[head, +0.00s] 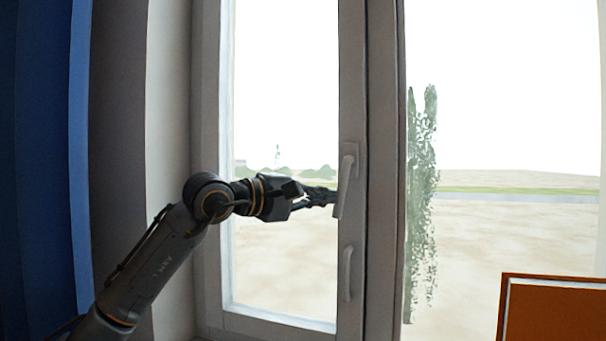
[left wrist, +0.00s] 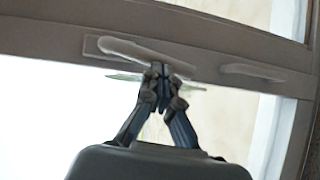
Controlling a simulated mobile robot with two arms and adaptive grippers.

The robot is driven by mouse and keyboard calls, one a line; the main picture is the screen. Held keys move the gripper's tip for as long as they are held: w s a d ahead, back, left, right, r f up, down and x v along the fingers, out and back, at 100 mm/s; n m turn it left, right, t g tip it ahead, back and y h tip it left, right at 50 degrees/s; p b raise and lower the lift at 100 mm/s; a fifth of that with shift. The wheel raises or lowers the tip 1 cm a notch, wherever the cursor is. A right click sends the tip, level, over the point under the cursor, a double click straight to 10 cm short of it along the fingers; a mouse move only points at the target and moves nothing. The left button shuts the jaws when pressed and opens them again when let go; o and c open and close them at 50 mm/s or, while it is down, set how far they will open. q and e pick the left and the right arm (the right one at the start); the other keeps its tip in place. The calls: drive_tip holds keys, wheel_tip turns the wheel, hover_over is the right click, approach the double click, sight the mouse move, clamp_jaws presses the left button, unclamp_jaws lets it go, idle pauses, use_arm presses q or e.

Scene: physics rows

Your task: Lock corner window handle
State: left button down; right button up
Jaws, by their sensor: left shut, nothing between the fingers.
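The window handle (head: 345,183) is a pale lever on a plate on the window frame's right upright, hanging downward with a slight tilt in the head view. It also shows in the left wrist view (left wrist: 140,50), lying along the frame bar. My left gripper (head: 332,196) comes in from the left at the handle's lower part. Its fingers (left wrist: 162,72) are shut with nothing between them, and the tips are at the handle's edge; I cannot tell whether they touch it. My right gripper is not in view.
A second, lower pale handle (head: 348,273) sits on the same upright; it also shows in the left wrist view (left wrist: 252,72). A blue curtain or panel (head: 40,150) stands at the left. An orange-brown board (head: 555,310) is at the lower right.

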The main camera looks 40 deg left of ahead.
use_arm(q)
drive_tip(key=shift+w+d+f, duration=0.15)
drive_tip(key=shift+d, duration=0.2)
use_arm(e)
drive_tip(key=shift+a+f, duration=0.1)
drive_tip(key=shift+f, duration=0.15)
use_arm(q)
drive_tip(key=shift+a, duration=0.1)
